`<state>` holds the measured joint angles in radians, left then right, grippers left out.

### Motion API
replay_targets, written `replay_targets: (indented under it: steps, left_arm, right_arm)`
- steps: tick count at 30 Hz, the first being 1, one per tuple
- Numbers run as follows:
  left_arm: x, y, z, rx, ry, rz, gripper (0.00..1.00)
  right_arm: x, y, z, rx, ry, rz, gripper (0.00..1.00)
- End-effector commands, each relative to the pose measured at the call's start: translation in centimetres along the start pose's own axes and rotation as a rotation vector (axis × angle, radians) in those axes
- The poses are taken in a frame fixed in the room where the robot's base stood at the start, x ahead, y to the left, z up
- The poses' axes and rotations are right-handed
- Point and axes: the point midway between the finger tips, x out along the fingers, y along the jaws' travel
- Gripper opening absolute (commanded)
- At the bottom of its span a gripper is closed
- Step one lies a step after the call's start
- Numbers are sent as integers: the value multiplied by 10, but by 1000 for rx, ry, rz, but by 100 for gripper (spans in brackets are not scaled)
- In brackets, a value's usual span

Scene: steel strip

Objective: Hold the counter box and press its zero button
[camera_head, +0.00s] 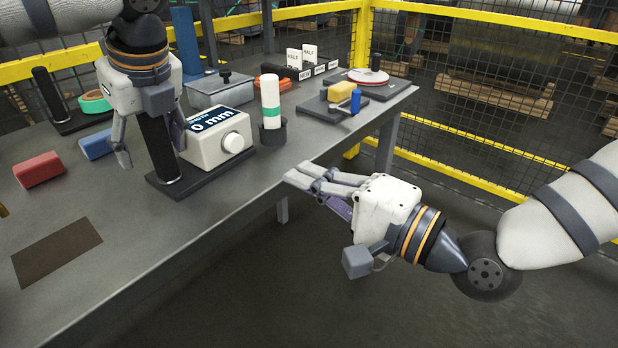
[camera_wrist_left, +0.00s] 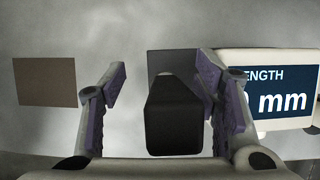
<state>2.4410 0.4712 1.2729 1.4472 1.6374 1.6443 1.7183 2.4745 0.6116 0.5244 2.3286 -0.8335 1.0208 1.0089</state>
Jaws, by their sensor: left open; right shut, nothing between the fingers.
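The counter box (camera_head: 212,148) is white with a dark display showing "mm" and a round white button (camera_head: 234,142) on its front. It sits on a dark base plate with an upright black handle post (camera_head: 158,150) at its left end. My left gripper (camera_head: 151,150) is open, pointing down, with its fingers on either side of the post. In the left wrist view the post (camera_wrist_left: 172,118) stands between the fingers and the box (camera_wrist_left: 228,60) is to the right, partly hidden by a finger. My right gripper (camera_head: 299,174) is shut and empty, off the table's front edge.
A white-and-green cylinder (camera_head: 270,98) in a dark holder stands right of the box, and a grey metal box (camera_head: 222,91) behind it. Red (camera_head: 39,169) and blue (camera_head: 96,144) blocks lie left. A brown patch (camera_head: 57,251) lies on the bare front-left table.

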Motion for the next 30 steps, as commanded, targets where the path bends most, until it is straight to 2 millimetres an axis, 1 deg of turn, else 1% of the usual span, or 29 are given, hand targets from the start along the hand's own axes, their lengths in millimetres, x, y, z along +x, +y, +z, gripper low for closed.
replay_targets:
  steps: [5, 6, 9, 17, 20, 23, 27, 30]
  left_arm:
    - [0, 0, 0, 0, 0, -1, 57]
    - [0, 0, 0, 0, 0, -1, 58]
    - [0, 0, 0, 0, 0, -1, 79]
    - [0, 0, 0, 0, 0, -1, 79]
    - [-5, 0, 0, 0, -1, -2, 79]
    - [-24, -1, 0, 0, -4, -5, 79]
    - [-63, -1, 1, -2, -4, -6, 79]
    - [-88, -1, 0, -2, -4, -4, 79]
  right_arm:
    - [0, 0, 0, 0, 0, 0, 0]
    - [0, 0, 0, 0, 0, 0, 0]
    - [0, 0, 0, 0, 0, 0, 0]
    - [0, 0, 0, 0, 0, 0, 0]
    - [0, 0, 0, 0, 0, 0, 0]
    - [0, 0, 0, 0, 0, 0, 0]
    - [0, 0, 0, 0, 0, 0, 0]
    - [0, 0, 0, 0, 0, 0, 0]
